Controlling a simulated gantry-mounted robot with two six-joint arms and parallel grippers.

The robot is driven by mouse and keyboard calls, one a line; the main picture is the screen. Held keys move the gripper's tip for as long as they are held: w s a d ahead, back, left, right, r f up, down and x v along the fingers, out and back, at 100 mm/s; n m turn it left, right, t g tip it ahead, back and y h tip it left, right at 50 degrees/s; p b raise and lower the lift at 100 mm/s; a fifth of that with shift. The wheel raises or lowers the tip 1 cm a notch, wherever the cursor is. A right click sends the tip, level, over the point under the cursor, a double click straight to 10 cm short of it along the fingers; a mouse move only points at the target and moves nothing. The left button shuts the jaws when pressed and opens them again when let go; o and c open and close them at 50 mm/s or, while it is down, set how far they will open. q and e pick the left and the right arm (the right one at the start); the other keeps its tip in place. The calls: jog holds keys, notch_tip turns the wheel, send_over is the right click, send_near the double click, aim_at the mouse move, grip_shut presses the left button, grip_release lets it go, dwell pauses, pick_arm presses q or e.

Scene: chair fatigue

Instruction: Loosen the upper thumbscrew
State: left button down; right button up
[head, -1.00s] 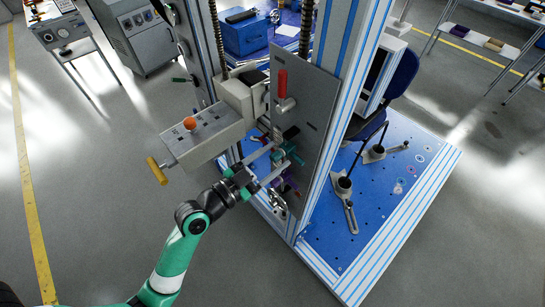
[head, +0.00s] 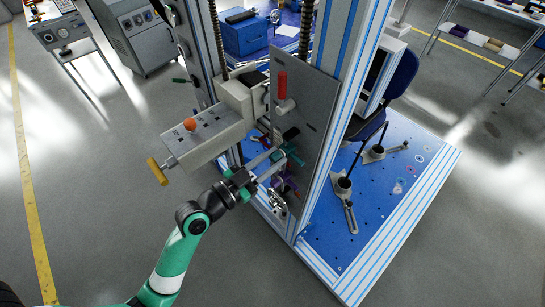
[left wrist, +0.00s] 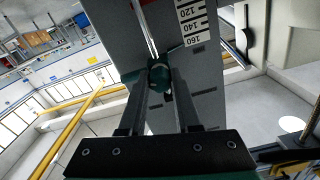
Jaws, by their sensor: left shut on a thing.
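A grey upright plate (head: 306,110) stands on the machine frame. Dark green thumbscrews are on its left side; one green thumbscrew (head: 291,156) shows beyond my fingers in the head view. My left gripper (head: 279,161) reaches in from the lower left. In the left wrist view, my left gripper (left wrist: 158,82) is shut on a dark green thumbscrew (left wrist: 159,77), with one finger on each side. I cannot tell clearly from the head view whether this is the upper one. My right gripper is in neither view.
A grey block with an orange knob (head: 190,123) and a yellow handle (head: 157,171) juts out above my left arm. A red-handled lever (head: 282,84) is above. A striped frame post (head: 325,150) stands to the right. A printed scale (left wrist: 194,22) shows in the wrist view.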

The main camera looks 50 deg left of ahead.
pick_arm(q)
jog(key=n+p, duration=0.2)
jog(key=n, duration=0.3)
jog(key=shift+r+n, duration=0.15)
jog(key=shift+n, duration=0.25)
jog(key=n+p, duration=0.2)
jog(key=n, duration=0.3)
jog(key=shift+a+n+p, duration=0.1)
jog(key=shift+n+p, duration=0.2)
jog(key=shift+p, duration=0.05)
jog(key=n+p, duration=0.2)
jog(key=n, duration=0.4)
jog(key=n+p, duration=0.1)
jog(key=n, duration=0.1)
jog(key=n+p, duration=0.1)
jog(key=n, duration=0.2)
jog(key=shift+f+n, duration=0.2)
jog(key=shift+n, duration=0.1)
jog(key=c, duration=0.6)
grip_release()
jog(key=shift+s, duration=0.1)
